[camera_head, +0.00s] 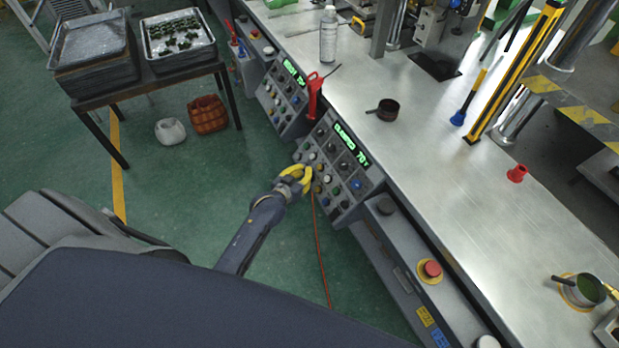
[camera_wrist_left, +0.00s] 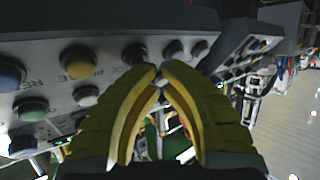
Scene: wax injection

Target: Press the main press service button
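The near grey control panel (camera_head: 341,163) has a green lit display (camera_head: 352,145) and rows of coloured buttons and knobs. My left gripper (camera_head: 305,179) is at the panel's left edge, close to its buttons. In the left wrist view its yellow fingertips (camera_wrist_left: 160,75) meet, with nothing visible between them. They are just below a dark button (camera_wrist_left: 134,54); contact cannot be told. A yellow button (camera_wrist_left: 78,62), a blue button (camera_wrist_left: 10,75) and a green button (camera_wrist_left: 31,109) lie to the left. Labels are too blurred to identify the service button. My right gripper is not in view.
A second panel (camera_head: 283,97) stands farther back, with a red-handled tool (camera_head: 314,96) near it. The metal bench (camera_head: 440,165) holds a dark cup (camera_head: 388,109) and a bottle (camera_head: 328,35). A red emergency button (camera_head: 430,269) is at the bench front.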

